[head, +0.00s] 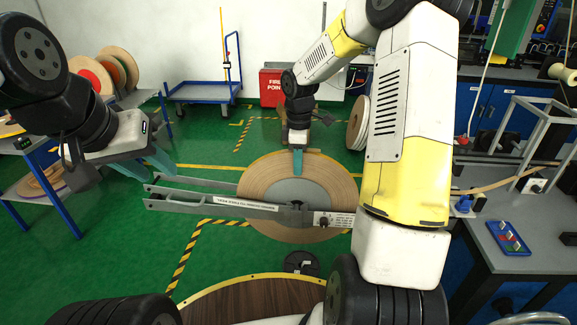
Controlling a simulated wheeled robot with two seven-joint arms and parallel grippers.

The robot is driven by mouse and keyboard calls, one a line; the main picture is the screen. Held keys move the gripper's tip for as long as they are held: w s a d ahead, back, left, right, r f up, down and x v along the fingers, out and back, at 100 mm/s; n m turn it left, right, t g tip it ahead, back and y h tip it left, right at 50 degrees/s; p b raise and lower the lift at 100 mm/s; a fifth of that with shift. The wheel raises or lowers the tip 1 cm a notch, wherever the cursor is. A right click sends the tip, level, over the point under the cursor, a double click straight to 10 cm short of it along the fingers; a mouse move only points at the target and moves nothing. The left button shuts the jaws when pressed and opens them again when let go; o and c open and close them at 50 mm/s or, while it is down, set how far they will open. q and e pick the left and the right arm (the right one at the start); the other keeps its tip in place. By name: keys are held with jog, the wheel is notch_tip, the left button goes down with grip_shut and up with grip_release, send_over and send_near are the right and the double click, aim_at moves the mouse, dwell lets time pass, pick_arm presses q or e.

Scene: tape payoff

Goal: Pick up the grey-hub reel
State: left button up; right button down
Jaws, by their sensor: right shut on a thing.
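The grey-hub reel (258,186) is a large tan roll of tape with a grey centre, standing on edge in the middle of the head view. A grey labelled bar (215,206) crosses in front of its lower hub, and a knob sits at the hub. My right gripper (298,166) reaches down to the top rim of the reel and is shut on it. The far finger is hidden. My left gripper (148,168) is at the left, apart from the reel, with its teal fingers spread and nothing between them.
A blue trolley (203,92) and a red fire-point box (272,82) are at the back. A workbench (535,235) is at the right. A round wooden top (235,303) is in front.

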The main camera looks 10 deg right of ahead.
notch_tip(320, 180, up, 28)
dwell(0.4)
dwell(0.3)
